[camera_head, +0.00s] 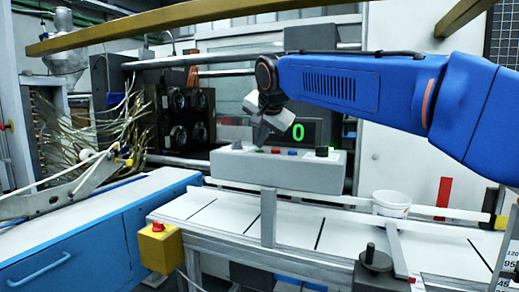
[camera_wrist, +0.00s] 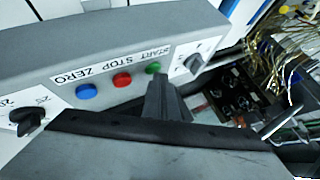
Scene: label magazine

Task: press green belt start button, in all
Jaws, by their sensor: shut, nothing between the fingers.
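A grey control box (camera_head: 280,172) stands behind the conveyor, with a row of coloured buttons on it. In the wrist view the green button (camera_wrist: 154,68) sits by the START label, the red button (camera_wrist: 122,79) by STOP and the blue button (camera_wrist: 86,91) by ZERO. My gripper (camera_wrist: 162,80) is shut and empty, its tip right at the green button and covering part of the view beside it. I cannot tell whether it touches the button. In the head view my gripper (camera_head: 258,145) points down at the left part of the box.
A display (camera_head: 298,132) behind the box shows a green 0. The conveyor (camera_head: 290,225) carries a white cup (camera_head: 391,204) at its right. A yellow box with a red button (camera_head: 158,246) is at the front left. Dark knobs (camera_wrist: 28,120) flank the buttons.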

